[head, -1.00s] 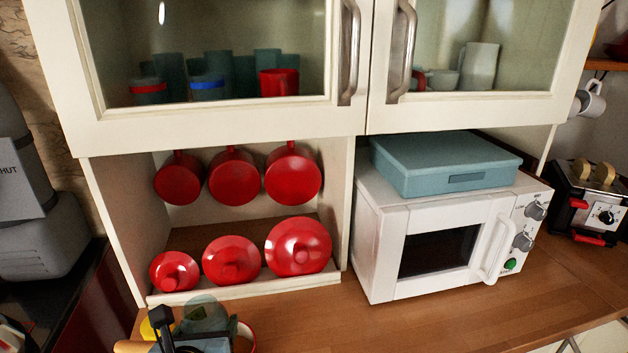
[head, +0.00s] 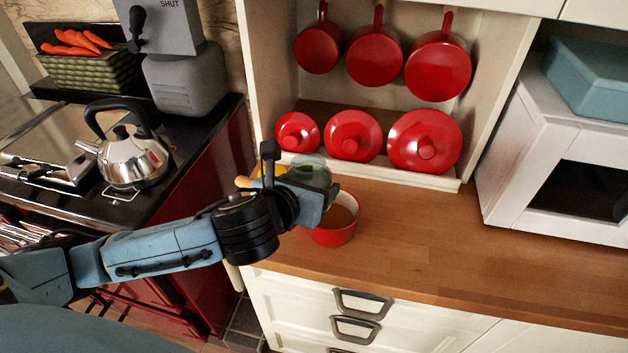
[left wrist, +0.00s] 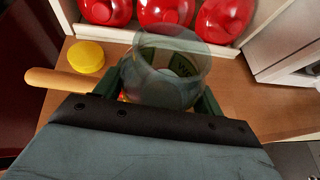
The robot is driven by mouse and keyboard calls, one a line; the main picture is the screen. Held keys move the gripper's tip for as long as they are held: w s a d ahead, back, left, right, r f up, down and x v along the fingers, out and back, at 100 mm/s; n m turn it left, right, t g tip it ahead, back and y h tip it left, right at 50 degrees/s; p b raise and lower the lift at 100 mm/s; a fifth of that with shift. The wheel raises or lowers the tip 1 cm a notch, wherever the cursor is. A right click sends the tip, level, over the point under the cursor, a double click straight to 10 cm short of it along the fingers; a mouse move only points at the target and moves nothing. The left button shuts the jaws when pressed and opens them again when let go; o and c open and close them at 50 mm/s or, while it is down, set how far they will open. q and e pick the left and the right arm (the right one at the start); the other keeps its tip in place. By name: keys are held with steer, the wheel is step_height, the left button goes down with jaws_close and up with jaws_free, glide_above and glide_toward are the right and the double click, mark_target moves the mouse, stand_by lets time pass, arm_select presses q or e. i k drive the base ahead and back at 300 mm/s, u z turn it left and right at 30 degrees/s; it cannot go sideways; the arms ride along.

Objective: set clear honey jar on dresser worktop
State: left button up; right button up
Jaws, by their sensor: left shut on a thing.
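The clear honey jar (head: 312,172), a see-through greenish glass, is in my left gripper (head: 306,188) over the left end of the wooden dresser worktop (head: 440,238). In the left wrist view the jar (left wrist: 165,72) stands between the two dark green fingers of the gripper (left wrist: 158,92), which are shut on it. Its lower part is hidden by the gripper, so I cannot tell whether its base touches the wood. My right gripper is not in view.
A red bowl-like vessel (head: 338,226) is close to the gripper's right. A yellow round thing (left wrist: 86,57) and a wooden handle (left wrist: 58,82) lie left of the jar. Red lids (head: 352,136) line the shelf behind. The worktop to the right, before the microwave (head: 565,165), is clear.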

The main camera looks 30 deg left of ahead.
mark_target(410, 239)
steer(key=u, duration=2.2)
steer(key=k, duration=1.1)
steer(key=z, duration=1.85)
steer(key=i, duration=0.5)
steer(key=u, duration=0.1)
